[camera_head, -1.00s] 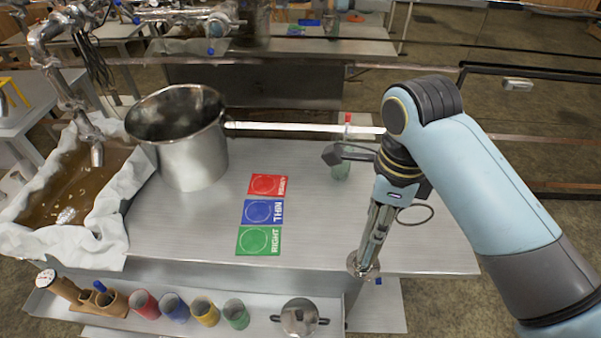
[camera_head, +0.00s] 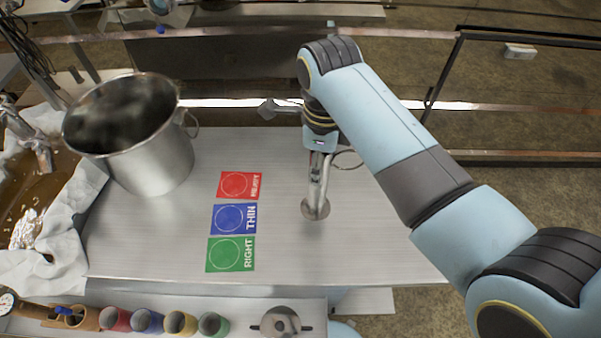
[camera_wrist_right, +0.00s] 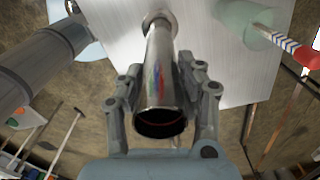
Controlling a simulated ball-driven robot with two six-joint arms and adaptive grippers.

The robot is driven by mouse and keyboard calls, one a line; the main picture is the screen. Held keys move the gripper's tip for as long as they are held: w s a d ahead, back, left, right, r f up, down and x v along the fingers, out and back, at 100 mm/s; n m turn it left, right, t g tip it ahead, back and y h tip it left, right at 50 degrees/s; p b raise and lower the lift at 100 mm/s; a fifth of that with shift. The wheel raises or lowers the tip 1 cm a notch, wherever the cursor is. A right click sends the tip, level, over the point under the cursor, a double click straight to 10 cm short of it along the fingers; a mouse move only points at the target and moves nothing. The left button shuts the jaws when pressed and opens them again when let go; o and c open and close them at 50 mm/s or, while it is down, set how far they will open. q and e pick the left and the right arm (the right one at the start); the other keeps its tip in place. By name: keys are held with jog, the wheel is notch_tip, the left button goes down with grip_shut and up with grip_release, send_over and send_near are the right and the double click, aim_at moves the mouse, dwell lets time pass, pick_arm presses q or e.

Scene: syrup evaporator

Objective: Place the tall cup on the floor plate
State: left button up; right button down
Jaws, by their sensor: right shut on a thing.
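The tall cup (camera_head: 316,207) is a slim shiny metal cylinder with a round flared foot. My right gripper (camera_head: 319,168) is shut on it and holds it foot-down over the bench top, right of the coloured mats. In the right wrist view the gripper's two fingers (camera_wrist_right: 163,85) flank the cup (camera_wrist_right: 161,62), whose open mouth faces the camera. I cannot tell whether the foot touches the bench. A pale flat plate (camera_head: 368,301) lies low beyond the bench's front edge; I cannot tell whether it is the floor plate. My left gripper is out of view.
The metal bench (camera_head: 370,240) bears a large pot (camera_head: 155,165) and red (camera_head: 240,186), blue (camera_head: 233,219) and green (camera_head: 230,254) mats. A front shelf holds several coloured cups and a lidded pot (camera_head: 280,322). A greenish glass jar (camera_wrist_right: 240,22) shows in the wrist view.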

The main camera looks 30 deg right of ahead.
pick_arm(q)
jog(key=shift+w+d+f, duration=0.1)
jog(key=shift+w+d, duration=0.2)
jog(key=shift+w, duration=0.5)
pick_arm(e)
notch_tip(320, 180, down, 6)
jog(key=w+a, duration=0.2)
jog(key=shift+w, duration=0.2)
jog(key=c, duration=0.8)
grip_release()
jog(key=shift+f, duration=0.15)
jog(key=shift+c, duration=0.2)
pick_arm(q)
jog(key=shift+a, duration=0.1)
